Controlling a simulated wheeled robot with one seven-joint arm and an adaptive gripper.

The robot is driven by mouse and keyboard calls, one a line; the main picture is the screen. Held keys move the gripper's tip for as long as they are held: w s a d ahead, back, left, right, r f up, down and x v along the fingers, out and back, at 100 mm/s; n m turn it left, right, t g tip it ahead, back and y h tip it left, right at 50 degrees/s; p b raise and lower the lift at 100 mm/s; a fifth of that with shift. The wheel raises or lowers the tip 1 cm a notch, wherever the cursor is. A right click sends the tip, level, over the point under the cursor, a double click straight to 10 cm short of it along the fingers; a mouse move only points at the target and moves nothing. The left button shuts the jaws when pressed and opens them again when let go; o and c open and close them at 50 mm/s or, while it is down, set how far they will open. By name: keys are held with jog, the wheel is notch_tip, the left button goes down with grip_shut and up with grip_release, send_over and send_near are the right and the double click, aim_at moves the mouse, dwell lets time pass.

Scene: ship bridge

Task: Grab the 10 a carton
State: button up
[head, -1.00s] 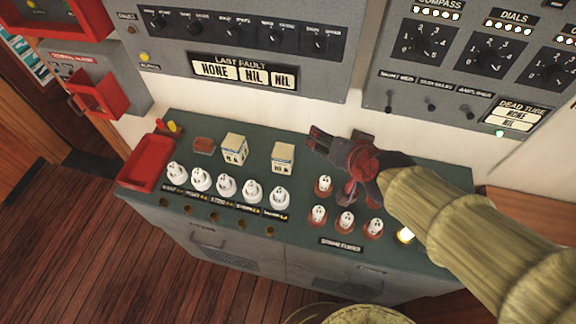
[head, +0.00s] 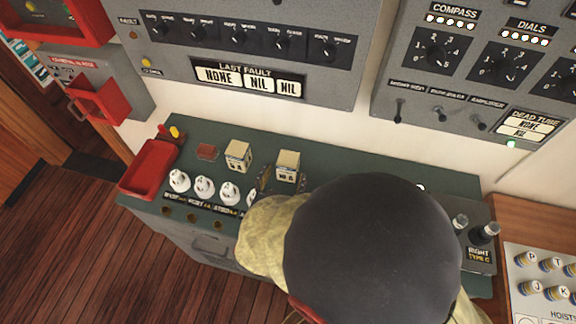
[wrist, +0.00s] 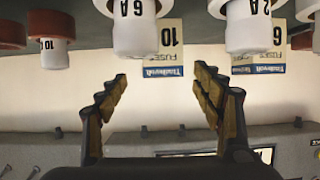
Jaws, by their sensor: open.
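The 10 A carton (head: 287,167) is a small cream box standing upright at the back of the green counter in the head view. In the wrist view, which looks upside down, the 10 carton (wrist: 162,55) shows its label "10" and a blue band, partly behind a white fuse. My gripper (wrist: 162,77) is open and empty, its fingers spread to either side below the carton in that picture. In the head view my gripper (head: 278,186) is just in front of the carton, mostly hidden by my arm. I cannot tell whether it touches.
The 6 A carton (head: 238,156) stands to the left. White fuses (head: 204,188) line the counter front; one labelled "6 A" (wrist: 134,30) is close to my gripper. The panel wall rises behind.

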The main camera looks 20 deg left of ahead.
aim_at(288, 162)
jog(key=shift+x, duration=1)
jog(key=b+x, duration=0.1)
jog(key=x, duration=0.1)
jog(key=b+x, duration=0.1)
jog(key=x, duration=0.1)
jog(key=shift+w+a+f, duration=0.2)
jog(key=shift+f, duration=0.15)
jog(key=shift+w+a, duration=0.1)
jog(key=shift+w, duration=0.3)
jog(key=c, duration=1.5)
